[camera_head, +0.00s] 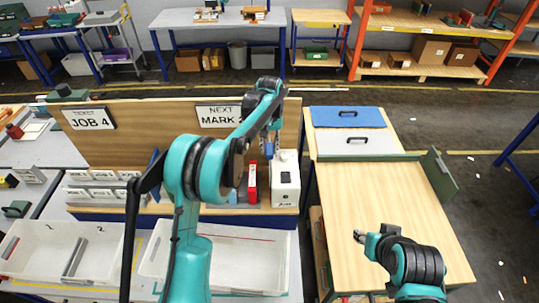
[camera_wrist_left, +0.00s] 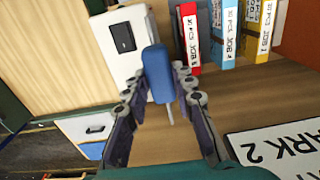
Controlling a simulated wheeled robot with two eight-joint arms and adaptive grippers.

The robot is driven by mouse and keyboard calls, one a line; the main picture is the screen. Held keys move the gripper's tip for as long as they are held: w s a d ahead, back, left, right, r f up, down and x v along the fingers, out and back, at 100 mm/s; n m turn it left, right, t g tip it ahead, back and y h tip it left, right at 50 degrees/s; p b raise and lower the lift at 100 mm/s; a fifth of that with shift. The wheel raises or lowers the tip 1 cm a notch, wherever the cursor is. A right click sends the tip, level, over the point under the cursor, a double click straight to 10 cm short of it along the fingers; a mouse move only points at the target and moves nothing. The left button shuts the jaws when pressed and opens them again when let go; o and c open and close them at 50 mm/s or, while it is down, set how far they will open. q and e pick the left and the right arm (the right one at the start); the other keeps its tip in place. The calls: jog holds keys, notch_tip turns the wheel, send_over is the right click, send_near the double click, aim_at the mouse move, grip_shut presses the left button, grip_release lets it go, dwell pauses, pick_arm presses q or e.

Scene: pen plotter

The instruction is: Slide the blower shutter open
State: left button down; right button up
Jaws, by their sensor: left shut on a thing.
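My left gripper (camera_wrist_left: 156,80) is shut on a blue piece (camera_wrist_left: 157,70) with a thin pale stem, its fingers on either side of it. The left gripper also shows in the head view (camera_head: 273,138), hanging over the bench beside a white box (camera_head: 287,192). That box, seemingly the blower, has a dark panel and also shows behind the blue piece in the left wrist view (camera_wrist_left: 118,68). I cannot tell whether the blue piece touches the box, and no shutter can be made out clearly.
A red JOB binder (camera_wrist_left: 190,38) stands close right of the box, with blue and yellow ones beyond. A sign reading MARK 2 (camera_wrist_left: 275,145) is nearby. White bins (camera_head: 245,262) stand in front. The wooden table (camera_head: 400,210) at right is mostly clear.

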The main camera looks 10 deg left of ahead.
pick_arm(q)
jog(key=shift+r, duration=0.4)
jog(key=c, duration=1.2)
grip_release()
notch_tip(320, 180, up, 12)
jog(key=shift+f, duration=0.1)
